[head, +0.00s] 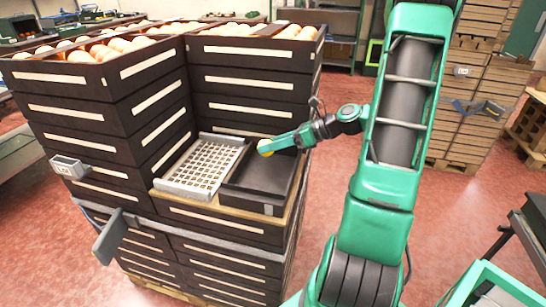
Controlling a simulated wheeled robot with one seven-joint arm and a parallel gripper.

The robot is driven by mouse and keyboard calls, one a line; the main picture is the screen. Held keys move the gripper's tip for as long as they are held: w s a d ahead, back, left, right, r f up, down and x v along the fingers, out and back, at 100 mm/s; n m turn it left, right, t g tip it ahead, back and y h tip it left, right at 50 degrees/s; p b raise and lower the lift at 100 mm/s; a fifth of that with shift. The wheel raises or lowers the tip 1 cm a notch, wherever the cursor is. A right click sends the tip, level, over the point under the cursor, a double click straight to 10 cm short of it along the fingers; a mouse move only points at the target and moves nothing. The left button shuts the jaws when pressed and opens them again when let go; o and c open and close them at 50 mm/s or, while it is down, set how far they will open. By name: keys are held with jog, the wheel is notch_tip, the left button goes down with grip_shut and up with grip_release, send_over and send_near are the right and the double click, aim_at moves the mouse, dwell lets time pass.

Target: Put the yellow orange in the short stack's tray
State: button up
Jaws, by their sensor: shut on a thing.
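A light grey perforated tray (203,168) lies left of the dark tray. Tall stacks of dark crates (90,125) holding oranges rise at the left and behind (250,80). Wooden crates (470,120) stand at the back right. Red floor is clear right of the stack.

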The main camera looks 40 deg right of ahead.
aim_at(275, 165)
jog(key=shift+d+f, duration=0.4)
jog(key=shift+d, duration=0.3)
jog(key=shift+f, duration=2)
jog(key=shift+f, duration=0.1)
jog(key=o, duration=1.1)
